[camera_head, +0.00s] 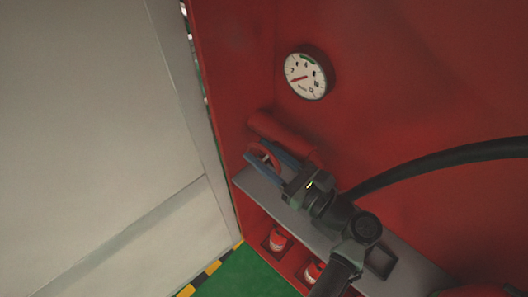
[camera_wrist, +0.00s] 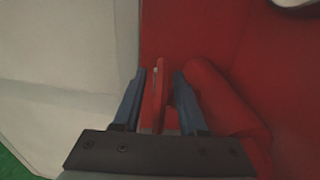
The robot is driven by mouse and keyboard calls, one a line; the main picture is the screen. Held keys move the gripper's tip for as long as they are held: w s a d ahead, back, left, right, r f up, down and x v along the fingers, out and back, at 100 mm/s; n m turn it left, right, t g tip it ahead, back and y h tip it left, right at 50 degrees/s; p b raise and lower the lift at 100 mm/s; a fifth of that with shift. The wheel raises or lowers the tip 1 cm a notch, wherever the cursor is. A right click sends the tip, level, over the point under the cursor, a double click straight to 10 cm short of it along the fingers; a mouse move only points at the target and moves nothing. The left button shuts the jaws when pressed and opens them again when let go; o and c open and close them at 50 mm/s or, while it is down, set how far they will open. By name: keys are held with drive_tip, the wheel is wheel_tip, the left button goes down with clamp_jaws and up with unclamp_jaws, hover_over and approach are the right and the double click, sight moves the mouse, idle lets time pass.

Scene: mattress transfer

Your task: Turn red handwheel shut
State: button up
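The red handwheel (camera_head: 265,157) is at the left end of a grey ledge on the red cabinet, partly hidden by my gripper. In the wrist view the handwheel (camera_wrist: 161,92) shows nearly edge-on as a narrow upright red strip with a small pale spot. My gripper (camera_head: 256,150) has two blue fingers, one on each side of the wheel. In the wrist view my gripper (camera_wrist: 159,72) is open, with the wheel's edge between the fingers and a visible gap beside it. How far the wheel is turned cannot be told.
A red cylinder (camera_head: 282,135) lies close beside the wheel. A round gauge (camera_head: 306,75) sits above it. A black hose (camera_head: 440,162) curves to the right. Small red-and-white containers (camera_head: 278,239) stand below the ledge (camera_head: 290,212). A pale panel (camera_head: 90,110) is close on the left.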

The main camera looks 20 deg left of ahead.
clamp_jaws()
drive_tip(key=shift+r, duration=0.1)
drive_tip(key=shift+r+h+p, duration=0.3)
drive_tip(key=shift+p, duration=0.8)
drive_tip(key=h+p, duration=0.1)
drive_tip(key=p, duration=0.1)
drive_tip(key=shift+a+g+p, duration=0.1)
drive_tip(key=shift+g+p, duration=0.2)
drive_tip(key=shift+p, duration=0.1)
drive_tip(key=p, duration=0.2)
drive_tip(key=h+p, duration=0.1)
drive_tip(key=p, duration=0.2)
drive_tip(key=shift+w+a+g+h, duration=0.1)
drive_tip(key=shift+a+g+h, duration=0.05)
drive_tip(key=shift+g+h, duration=0.15)
drive_tip(key=shift+f+h+p, duration=0.15)
drive_tip(key=shift+h+p, duration=0.25)
drive_tip(key=shift+p, duration=0.35)
drive_tip(key=shift+f, duration=0.2)
